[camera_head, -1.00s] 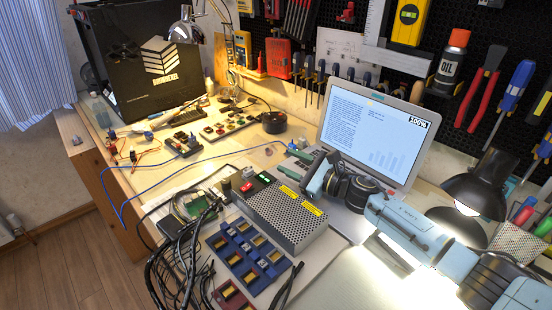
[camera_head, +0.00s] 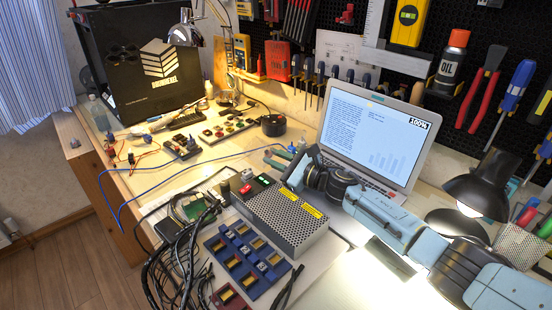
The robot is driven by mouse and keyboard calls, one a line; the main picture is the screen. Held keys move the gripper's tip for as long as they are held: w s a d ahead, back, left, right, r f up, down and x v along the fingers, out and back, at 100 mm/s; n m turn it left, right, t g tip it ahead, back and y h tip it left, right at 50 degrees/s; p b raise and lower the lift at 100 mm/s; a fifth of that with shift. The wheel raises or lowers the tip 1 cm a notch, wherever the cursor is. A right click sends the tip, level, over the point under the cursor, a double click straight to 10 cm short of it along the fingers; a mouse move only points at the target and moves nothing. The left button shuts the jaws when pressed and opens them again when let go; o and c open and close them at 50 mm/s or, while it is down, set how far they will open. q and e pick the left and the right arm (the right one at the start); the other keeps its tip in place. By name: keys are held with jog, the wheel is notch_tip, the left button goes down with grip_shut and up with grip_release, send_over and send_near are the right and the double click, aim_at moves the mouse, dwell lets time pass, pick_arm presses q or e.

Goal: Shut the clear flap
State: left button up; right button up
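I cannot make out a clear flap for certain at this size. A perforated metal box (camera_head: 287,222) with yellow labels lies on the bench, and a small dark panel (camera_head: 252,187) with red and green parts sits at its left end. My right gripper (camera_head: 277,157) reaches in from the right, above and behind this box. Its two teal fingers look apart, with nothing visible between them. My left gripper is not in view.
An open laptop (camera_head: 376,133) stands close behind my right forearm. A black lamp (camera_head: 478,185) is at the right. Black cables (camera_head: 178,258) and a blue tray (camera_head: 246,262) lie in front. A blue wire (camera_head: 160,169) crosses the bench.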

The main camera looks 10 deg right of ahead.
aim_at(257, 145)
jog(key=shift+r, duration=0.1)
grip_shut()
jog(key=shift+r+n, duration=0.1)
jog(key=shift+n, duration=0.3)
jog(key=shift+r+n+b, duration=0.35)
jog(key=shift+r+n, duration=0.1)
jog(key=shift+n, duration=0.45)
jog(key=shift+s+a+r+n+h, duration=0.15)
jog(key=shift+r+n, duration=0.1)
jog(key=shift+n, duration=0.25)
jog(key=shift+a+r+n+h, duration=0.1)
jog(key=shift+r+n+h, duration=0.1)
jog(key=shift+n, duration=0.3)
jog(key=shift+r+n, duration=0.15)
jog(key=shift+n, duration=0.15)
jog(key=shift+s+a+r+n+g+p, duration=0.1)
jog(key=shift+a+r+n+g+p, duration=0.05)
jog(key=shift+n+g+p, duration=0.2)
jog(key=shift+r+n+h, duration=0.1)
jog(key=shift+n+h, duration=0.15)
jog(key=shift+n, duration=0.1)
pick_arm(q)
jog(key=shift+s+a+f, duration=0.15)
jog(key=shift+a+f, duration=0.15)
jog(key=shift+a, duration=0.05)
